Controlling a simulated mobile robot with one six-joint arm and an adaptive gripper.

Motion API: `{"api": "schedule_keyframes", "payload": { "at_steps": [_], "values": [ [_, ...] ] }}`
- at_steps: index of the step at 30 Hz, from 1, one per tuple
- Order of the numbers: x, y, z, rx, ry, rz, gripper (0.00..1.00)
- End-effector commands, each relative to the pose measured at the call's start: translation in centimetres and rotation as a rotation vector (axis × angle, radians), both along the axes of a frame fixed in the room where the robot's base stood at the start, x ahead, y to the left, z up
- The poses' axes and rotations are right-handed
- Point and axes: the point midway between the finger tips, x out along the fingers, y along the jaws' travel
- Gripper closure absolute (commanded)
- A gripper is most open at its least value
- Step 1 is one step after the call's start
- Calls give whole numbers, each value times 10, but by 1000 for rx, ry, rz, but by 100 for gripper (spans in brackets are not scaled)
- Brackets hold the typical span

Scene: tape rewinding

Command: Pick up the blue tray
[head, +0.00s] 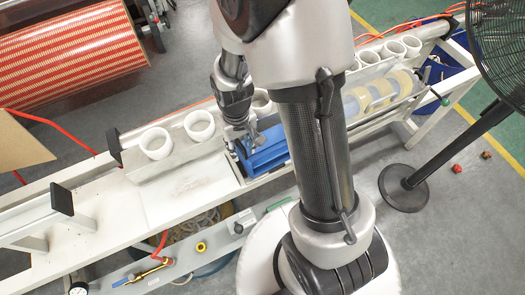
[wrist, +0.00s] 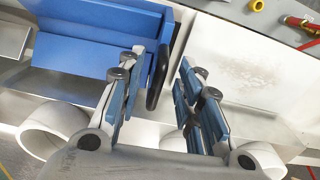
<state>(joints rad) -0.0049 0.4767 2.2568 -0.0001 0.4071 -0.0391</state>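The blue tray (head: 266,152) sits in the long white machine frame, just left of the tape rolls. In the wrist view the blue tray (wrist: 95,52) fills the upper left, and its black handle (wrist: 157,80) stands at its right end. My gripper (head: 240,132) is at the tray's left end in the head view. In the wrist view my gripper (wrist: 162,60) is open, with one finger on each side of the handle. I see a gap between the handle and the right finger. The left finger overlaps the tray in the picture, so contact there cannot be told.
White rings (head: 156,143) sit along the back of the white frame (head: 110,196). Pale tape rolls (head: 380,92) lie right of the tray. A black fan (head: 405,187) stands on the floor at the right. A black post (head: 114,147) rises from the frame at left.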

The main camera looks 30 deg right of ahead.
Motion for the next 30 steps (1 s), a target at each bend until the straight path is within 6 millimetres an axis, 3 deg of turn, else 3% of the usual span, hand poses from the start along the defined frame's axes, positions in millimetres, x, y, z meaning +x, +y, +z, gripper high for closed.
{"api": "schedule_keyframes", "payload": {
  "at_steps": [9, 17, 30],
  "values": [
    [-1, -2, -47, 0, 4, 0, 67],
    [0, -2, -48, -1, 0, 0, 67],
    [0, -2, -48, 0, 0, 0, 96]
  ]
}}
